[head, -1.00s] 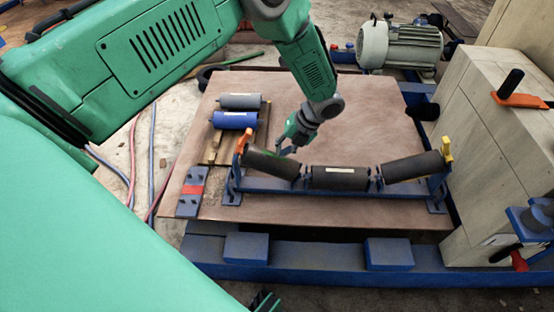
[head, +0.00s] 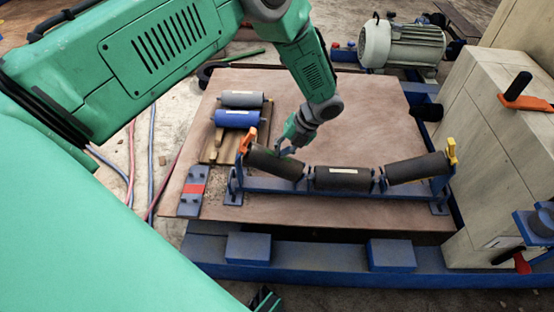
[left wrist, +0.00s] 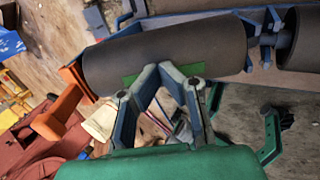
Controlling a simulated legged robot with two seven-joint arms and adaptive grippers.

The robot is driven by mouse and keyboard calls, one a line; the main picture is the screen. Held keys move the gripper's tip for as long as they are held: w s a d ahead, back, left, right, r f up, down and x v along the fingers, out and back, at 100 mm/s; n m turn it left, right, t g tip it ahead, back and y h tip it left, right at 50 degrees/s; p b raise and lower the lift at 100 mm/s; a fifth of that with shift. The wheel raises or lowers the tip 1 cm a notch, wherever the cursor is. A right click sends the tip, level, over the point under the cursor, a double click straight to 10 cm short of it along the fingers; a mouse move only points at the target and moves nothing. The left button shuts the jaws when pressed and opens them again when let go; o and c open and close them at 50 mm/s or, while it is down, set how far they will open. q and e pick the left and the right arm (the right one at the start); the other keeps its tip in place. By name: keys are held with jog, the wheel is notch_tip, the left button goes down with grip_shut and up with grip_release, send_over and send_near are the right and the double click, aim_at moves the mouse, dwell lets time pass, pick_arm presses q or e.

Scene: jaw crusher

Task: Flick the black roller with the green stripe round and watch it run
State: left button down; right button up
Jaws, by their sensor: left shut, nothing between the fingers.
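The black roller with the green stripe (head: 275,164) is the tilted left roller of a blue three-roller frame (head: 330,190). In the left wrist view the roller (left wrist: 190,50) lies across the top, and its green stripe (left wrist: 133,79) shows at its lower edge beside my fingertips. My left gripper (head: 284,152) is shut and empty, its tips at the roller's far side in the head view. In the left wrist view the fingertips (left wrist: 166,72) meet right at the roller's edge; I cannot tell whether they touch it.
A middle roller (head: 342,179) and a right roller (head: 417,167) share the frame. An orange clip (head: 246,139) and a yellow clip (head: 451,151) stand at its ends. A grey roller (head: 243,99) and a blue roller (head: 238,118) lie on wood at left. A motor (head: 402,44) stands behind.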

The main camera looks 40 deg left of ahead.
pick_arm(q)
jog(key=shift+w+d+r+p, duration=0.15)
jog(key=shift+d+r+p, duration=0.35)
jog(key=shift+d+r, duration=0.2)
jog(key=s+d+f+p, duration=0.1)
jog(key=s+d+p, duration=0.1)
jog(key=s, duration=0.3)
jog(key=shift+s+f+p, duration=0.3)
jog(key=shift+s+p, duration=0.05)
jog(key=shift+p, duration=0.45)
jog(key=shift+d, duration=0.1)
jog(key=w+a+b, duration=0.7)
jog(key=w+b, duration=0.1)
jog(key=w, duration=0.3)
jog(key=shift+w+r+b, duration=0.15)
jog(key=shift+w+b, duration=0.2)
